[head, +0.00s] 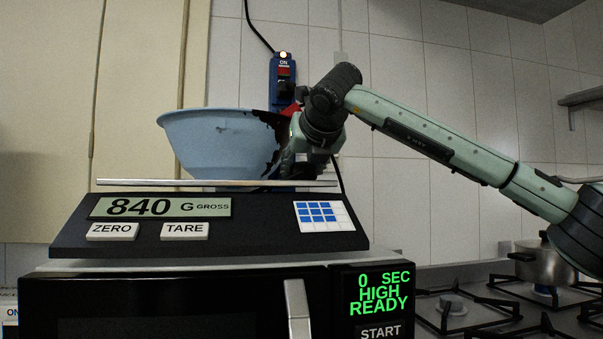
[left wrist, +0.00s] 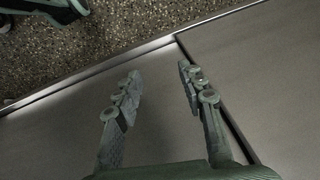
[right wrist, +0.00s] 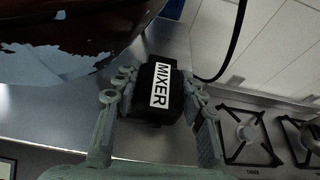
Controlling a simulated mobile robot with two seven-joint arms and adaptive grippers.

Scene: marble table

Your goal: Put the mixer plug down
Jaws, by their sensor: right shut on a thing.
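The mixer plug is a black block with a white label reading MIXER (right wrist: 165,105). In the right wrist view it sits between the fingers of my right gripper (right wrist: 155,103), which is shut on it. In the head view my right gripper (head: 298,160) is beside the right side of the blue bowl, low over the scale's plate; the plug is hard to make out there. I cannot tell whether the plug touches a surface. My left gripper (left wrist: 157,85) is open and empty above a grey surface with seams, and is not in the head view.
A blue bowl (head: 210,140) with dark brown contents stands on the scale (head: 270,222), which reads 840 G. The scale rests on a microwave (head: 170,300). A blue switch box (head: 283,80) is on the wall behind. A stove (head: 470,312) with a pot (head: 540,262) is at right.

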